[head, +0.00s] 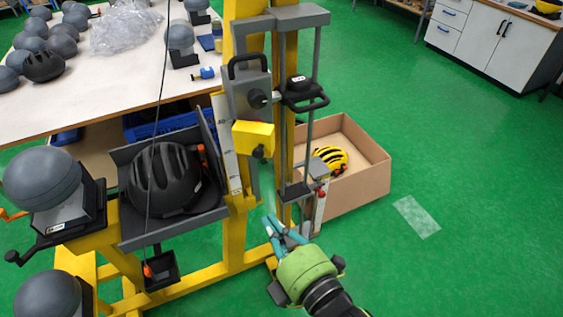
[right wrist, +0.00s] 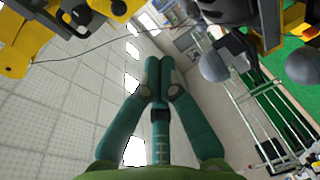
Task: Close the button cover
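A yellow box-shaped part (head: 253,136) is on the drop tower (head: 234,235), with a dark round knob just below it. A small red part (head: 321,193) shows low on the tower's right side. I cannot tell for sure which part is the button cover, or how far open it is. My right gripper (head: 269,219) is in front of the tower's lower part, below the yellow box. In the right wrist view its teal fingers (right wrist: 160,66) are together with nothing visible between them. My left gripper is not in view.
A black helmet (head: 170,182) sits in the grey tray left of the tower. A cardboard box (head: 362,176) with a yellow helmet (head: 330,158) stands behind right. A white table (head: 110,88) with several headforms is at left.

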